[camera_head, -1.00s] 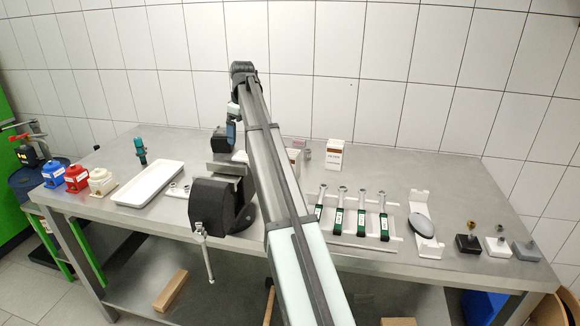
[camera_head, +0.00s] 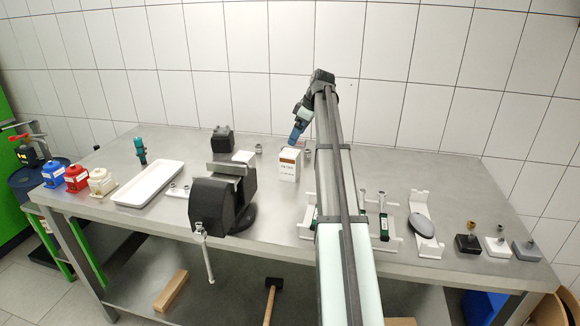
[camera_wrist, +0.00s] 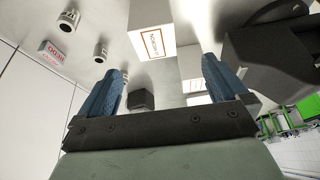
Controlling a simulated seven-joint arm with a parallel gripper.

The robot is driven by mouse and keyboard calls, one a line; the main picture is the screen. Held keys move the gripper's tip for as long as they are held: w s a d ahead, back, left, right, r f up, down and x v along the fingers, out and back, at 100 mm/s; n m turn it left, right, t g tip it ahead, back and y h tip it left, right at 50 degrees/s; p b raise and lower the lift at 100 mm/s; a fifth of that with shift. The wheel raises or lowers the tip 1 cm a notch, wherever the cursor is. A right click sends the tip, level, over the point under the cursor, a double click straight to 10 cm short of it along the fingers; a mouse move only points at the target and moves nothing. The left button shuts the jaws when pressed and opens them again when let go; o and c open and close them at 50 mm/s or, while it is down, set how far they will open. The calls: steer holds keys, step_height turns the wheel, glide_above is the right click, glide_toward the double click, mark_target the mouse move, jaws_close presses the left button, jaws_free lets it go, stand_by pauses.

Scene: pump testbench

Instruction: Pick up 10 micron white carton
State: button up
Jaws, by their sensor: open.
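A white carton with a brown band (camera_head: 289,169) stands upright on the bench in the head view; its print is too small to read there. In the wrist view a white carton (camera_wrist: 140,18) bears an orange-framed label reading "10 micron", at the top of the picture beyond the fingertips. I cannot tell for certain that both views show the same carton. My gripper (camera_head: 296,136) is above and just behind the banded carton in the head view. Its blue fingers (camera_wrist: 163,66) are apart in the wrist view, with nothing held between them.
A black vise (camera_head: 222,200) stands left of the banded carton, with a small white box (camera_head: 243,157) behind it. A white tray (camera_head: 148,184) lies further left. Metal cylinders (camera_wrist: 101,53) and a red-labelled block (camera_wrist: 51,51) show in the wrist view. My arm hides part of the bench.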

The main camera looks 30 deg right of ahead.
mark_target(290, 152)
steer(key=x, duration=0.6)
steer(key=shift+f, duration=0.2)
steer(key=shift+d+x, duration=0.2)
steer(key=shift+x, duration=1.15)
steer(key=shift+d+x, duration=0.25)
steer(key=shift+x, duration=1.1)
steer(key=shift+c, duration=0.2)
steer(key=c, duration=1.1)
steer(key=shift+c, duration=0.2)
steer(key=shift+w+r, duration=0.1)
